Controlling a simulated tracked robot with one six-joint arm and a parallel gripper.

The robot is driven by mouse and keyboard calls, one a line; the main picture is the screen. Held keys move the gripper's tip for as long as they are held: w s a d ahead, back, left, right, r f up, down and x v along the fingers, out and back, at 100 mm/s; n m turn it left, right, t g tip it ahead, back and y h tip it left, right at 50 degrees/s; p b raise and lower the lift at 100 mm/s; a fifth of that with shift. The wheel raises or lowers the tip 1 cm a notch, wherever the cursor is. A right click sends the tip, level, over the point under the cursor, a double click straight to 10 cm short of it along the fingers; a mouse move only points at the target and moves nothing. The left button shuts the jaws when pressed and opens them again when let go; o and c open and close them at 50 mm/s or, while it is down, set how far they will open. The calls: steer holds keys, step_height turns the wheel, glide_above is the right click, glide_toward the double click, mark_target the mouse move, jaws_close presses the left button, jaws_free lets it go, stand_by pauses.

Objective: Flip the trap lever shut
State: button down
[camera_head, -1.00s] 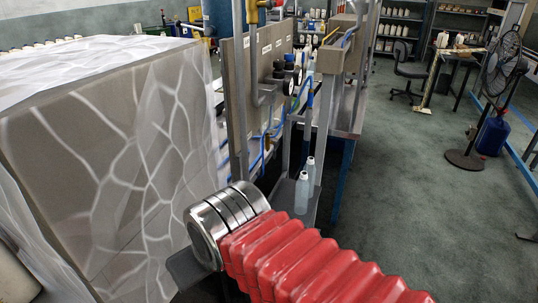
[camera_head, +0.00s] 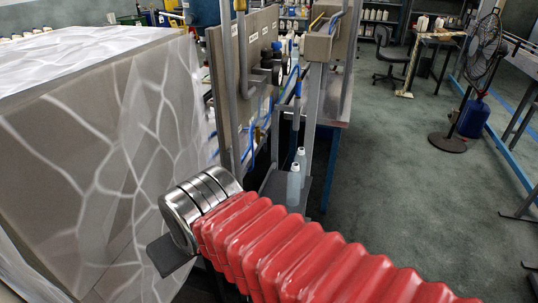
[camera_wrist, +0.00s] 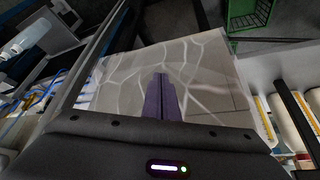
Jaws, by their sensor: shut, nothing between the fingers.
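I cannot make out the trap lever for sure in either view. A brown panel (camera_head: 228,75) on a metal frame carries dark round knobs or gauges (camera_head: 277,62), pipes and blue hoses. A brass fitting (camera_head: 239,5) shows at the top edge of the head view, above the panel. My gripper (camera_wrist: 161,77) shows in the wrist view as two purple fingers held together, with nothing between them. A pale box-like surface with white vein lines (camera_wrist: 205,65) lies beyond the fingers. In the head view my gripper is out of sight.
The large veined box (camera_head: 90,160) fills the left of the head view. Two clear bottles (camera_head: 294,186) stand on a low shelf beside the panel. A fan (camera_head: 480,60) stands at the right. Floor between bench and fan is open. A green crate (camera_wrist: 248,20) shows in the wrist view.

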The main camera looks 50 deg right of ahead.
steer(key=w+d+f+m+h, duration=0.1)
steer(key=w+d+f+m, duration=0.25)
steer(key=d, duration=0.45)
steer(key=w+d+f+m+t+h, duration=0.1)
steer(key=w+d+f+m+h, duration=0.15)
steer(key=d+f, duration=0.4)
steer(key=w+d+f+m+h, duration=0.15)
steer(key=w+d+m, duration=0.25)
steer(key=d, duration=0.5)
steer(key=d+m+t+h, duration=0.4)
steer(key=d+m+t, duration=0.4)
steer(key=d+m, duration=0.5)
steer(key=shift+s+d+m+t, duration=0.4)
steer(key=shift+s+d, duration=0.05)
steer(key=shift+d, duration=0.5)
steer(key=shift+f, duration=0.1)
